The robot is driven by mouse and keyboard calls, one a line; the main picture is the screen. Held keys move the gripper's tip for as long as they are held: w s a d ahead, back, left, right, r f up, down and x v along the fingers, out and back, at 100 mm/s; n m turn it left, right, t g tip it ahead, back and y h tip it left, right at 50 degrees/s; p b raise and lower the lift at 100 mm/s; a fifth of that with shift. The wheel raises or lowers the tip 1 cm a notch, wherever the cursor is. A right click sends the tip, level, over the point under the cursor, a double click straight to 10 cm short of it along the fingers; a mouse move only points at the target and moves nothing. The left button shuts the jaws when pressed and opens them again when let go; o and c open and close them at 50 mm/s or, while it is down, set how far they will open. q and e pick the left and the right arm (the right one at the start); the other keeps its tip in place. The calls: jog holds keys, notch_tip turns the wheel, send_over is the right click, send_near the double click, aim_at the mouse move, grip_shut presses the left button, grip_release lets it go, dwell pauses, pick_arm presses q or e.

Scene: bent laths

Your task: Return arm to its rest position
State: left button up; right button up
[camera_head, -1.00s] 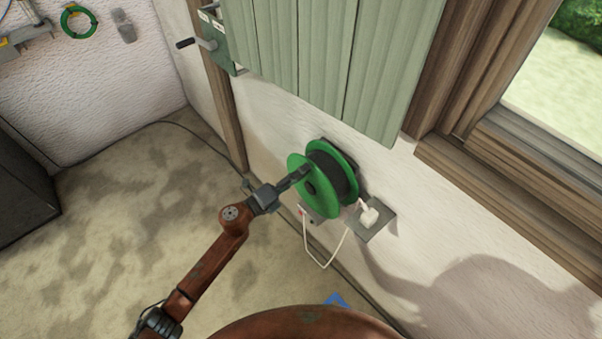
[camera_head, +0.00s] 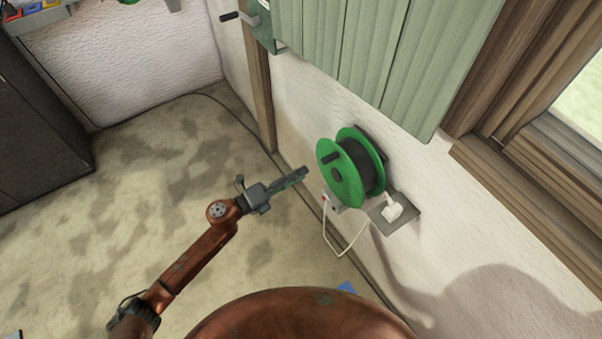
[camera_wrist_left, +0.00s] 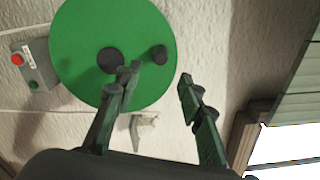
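My left gripper (camera_head: 298,176) is just left of the green cable reel (camera_head: 340,172) on the wall, with a small gap between them in the head view. In the left wrist view its two fingers (camera_wrist_left: 160,90) are spread apart with nothing between them, and the reel's green disc (camera_wrist_left: 90,45) with its dark hub and dark knob (camera_wrist_left: 158,54) lies beyond. My left arm reaches up from the lower left. My right gripper is in neither view.
A white plug (camera_head: 392,208) sits on a grey plate right of the reel, its pale cord hanging in a loop. Green shutter slats (camera_head: 350,50) and a crank (camera_head: 232,16) are above. A dark cabinet (camera_head: 35,130) stands left. The floor (camera_head: 120,220) between is clear.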

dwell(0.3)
